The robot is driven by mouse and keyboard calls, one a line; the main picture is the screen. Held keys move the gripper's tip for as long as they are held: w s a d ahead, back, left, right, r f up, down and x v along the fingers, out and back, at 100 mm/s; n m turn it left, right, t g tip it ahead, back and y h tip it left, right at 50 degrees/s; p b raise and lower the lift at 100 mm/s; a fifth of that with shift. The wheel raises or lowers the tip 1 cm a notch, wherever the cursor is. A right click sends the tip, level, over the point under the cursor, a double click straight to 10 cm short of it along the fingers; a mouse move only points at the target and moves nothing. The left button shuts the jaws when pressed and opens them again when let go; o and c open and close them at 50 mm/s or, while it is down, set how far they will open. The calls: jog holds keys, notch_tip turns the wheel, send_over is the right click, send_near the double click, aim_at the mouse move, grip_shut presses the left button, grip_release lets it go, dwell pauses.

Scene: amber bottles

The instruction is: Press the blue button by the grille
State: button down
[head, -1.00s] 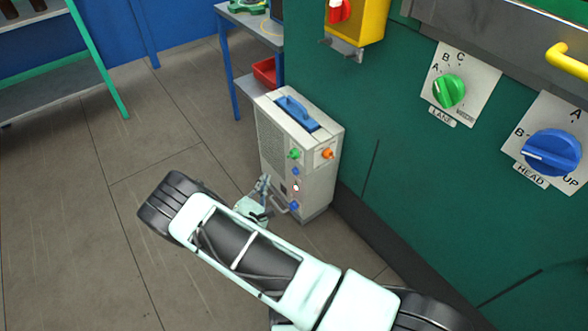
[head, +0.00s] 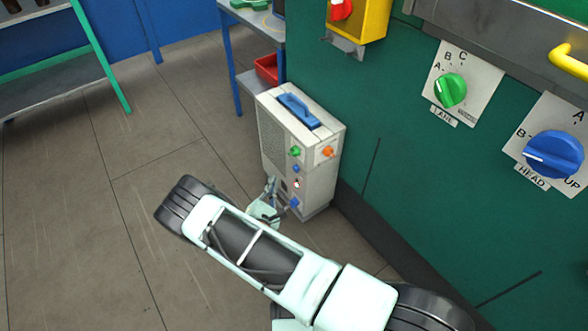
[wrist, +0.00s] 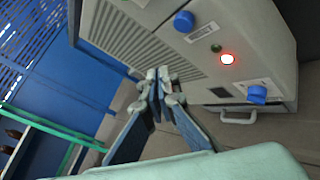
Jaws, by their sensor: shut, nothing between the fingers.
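A pale grey box (head: 315,178) stands on the floor against the green machine, with a ribbed grille (wrist: 140,40) on its front. One blue button (wrist: 184,21) sits beside the grille; it also shows in the head view (head: 296,168). A second blue control (wrist: 257,95) sits lower, farther from the grille. A white button with a red glow (wrist: 227,59) lies between them. My gripper (wrist: 159,77) is shut and empty, its tips in front of the grille's lower end, apart from the blue button. I cannot tell whether the tips touch the box.
A green knob (head: 295,152) and an orange knob (head: 327,151) are on the box's upper part. A blue handle (head: 299,110) is on its top, and a metal handle (wrist: 238,117) is low on its front. Open floor (head: 130,220) lies to the left.

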jog(key=shift+w+d, duration=0.75)
jog(key=shift+d, duration=0.35)
jog(key=shift+w+d, duration=0.75)
jog(key=shift+d, duration=0.35)
jog(key=shift+d, duration=0.1)
jog(key=shift+w+d, duration=0.25)
jog(key=shift+w+d, duration=0.3)
jog(key=shift+d, duration=0.1)
dwell(0.5)
jog(key=shift+s+a, duration=0.55)
jog(key=shift+a, duration=0.2)
jog(key=shift+a, duration=0.1)
jog(key=shift+s+a, duration=0.7)
jog(key=shift+a, duration=0.3)
jog(key=shift+s+a, duration=0.7)
jog(key=shift+a, duration=0.25)
